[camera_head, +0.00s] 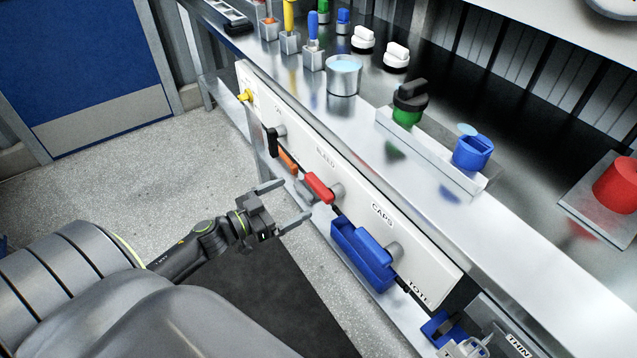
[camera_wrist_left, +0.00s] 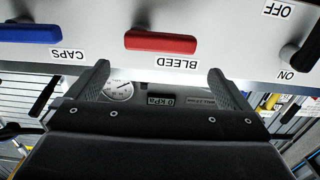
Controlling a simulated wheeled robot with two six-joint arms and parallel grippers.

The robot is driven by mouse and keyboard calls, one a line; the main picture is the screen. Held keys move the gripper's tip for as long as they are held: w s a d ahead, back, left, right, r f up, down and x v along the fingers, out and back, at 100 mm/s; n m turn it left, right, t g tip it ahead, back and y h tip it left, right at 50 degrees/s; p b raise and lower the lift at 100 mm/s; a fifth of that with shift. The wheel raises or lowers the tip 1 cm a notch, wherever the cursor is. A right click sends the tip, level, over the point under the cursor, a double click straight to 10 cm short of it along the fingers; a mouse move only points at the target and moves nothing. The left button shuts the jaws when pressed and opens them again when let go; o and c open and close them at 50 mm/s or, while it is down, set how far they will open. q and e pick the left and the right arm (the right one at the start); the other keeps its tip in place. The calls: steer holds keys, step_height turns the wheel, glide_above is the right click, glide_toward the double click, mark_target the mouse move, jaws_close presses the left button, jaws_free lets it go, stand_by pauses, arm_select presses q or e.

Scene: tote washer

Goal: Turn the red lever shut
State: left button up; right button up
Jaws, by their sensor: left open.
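The red lever (camera_head: 319,188) is a short bar on the white front panel (camera_head: 352,188) of the bench. In the left wrist view the red lever (camera_wrist_left: 160,41) lies level along the panel, above an upside-down BLEED label (camera_wrist_left: 178,63). My left gripper (camera_head: 297,198) is open and empty in front of the panel, its fingers pointing toward the red lever and apart from it. In the left wrist view the fingertips (camera_wrist_left: 158,72) are spread wider than the lever, just below it in the picture. My right gripper does not show.
A gauge (camera_wrist_left: 118,90) shows between my fingers. The floor (camera_head: 215,145) left of the bench is clear.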

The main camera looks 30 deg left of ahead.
mark_target(314, 187)
arm_select(q)
steer(key=p+x, duration=0.1)
steer(key=x, duration=0.8)
